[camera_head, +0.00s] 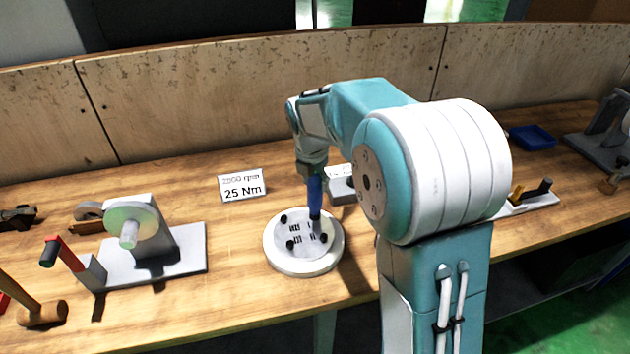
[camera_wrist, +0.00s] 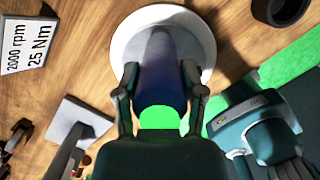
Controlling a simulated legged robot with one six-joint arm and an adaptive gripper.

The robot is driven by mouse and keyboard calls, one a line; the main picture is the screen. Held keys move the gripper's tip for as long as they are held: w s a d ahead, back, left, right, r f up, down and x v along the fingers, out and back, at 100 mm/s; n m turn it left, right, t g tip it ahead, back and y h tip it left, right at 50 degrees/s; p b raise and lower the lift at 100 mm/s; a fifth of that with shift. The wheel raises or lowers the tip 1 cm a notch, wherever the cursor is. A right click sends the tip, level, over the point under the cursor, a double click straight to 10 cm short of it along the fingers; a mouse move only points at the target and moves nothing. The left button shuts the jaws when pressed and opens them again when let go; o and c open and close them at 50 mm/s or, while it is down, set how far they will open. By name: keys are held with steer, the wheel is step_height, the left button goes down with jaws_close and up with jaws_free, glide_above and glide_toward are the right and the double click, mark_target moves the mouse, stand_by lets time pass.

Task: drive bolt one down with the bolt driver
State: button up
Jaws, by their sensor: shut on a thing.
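The blue bolt driver (camera_head: 315,196) stands nearly upright over the back right part of a round white plate (camera_head: 286,267). Dark bolts show on the plate: one at the back left (camera_head: 284,218), one at the front left (camera_head: 290,244) and one at the right (camera_head: 323,238). My gripper (camera_head: 312,172) is shut on the upper part of the driver. In the wrist view my gripper (camera_wrist: 160,80) has a finger on each side of the driver (camera_wrist: 161,62), which hides much of the plate (camera_wrist: 204,38). The driver's tip meets the plate's outline; whether it sits on a bolt I cannot tell.
A sign reading 25 Nm (camera_head: 242,186) stands behind and left of the plate. A grinder-like fixture with a wheel (camera_head: 134,222) and a mallet (camera_head: 40,312) are at the left. A blue tray (camera_head: 531,137) lies at the right. Bare table lies between sign and fixture.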

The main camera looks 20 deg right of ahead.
steer(key=shift+s+f, duration=0.1)
steer(key=shift+f, duration=0.15)
steer(key=shift+r, duration=3.2)
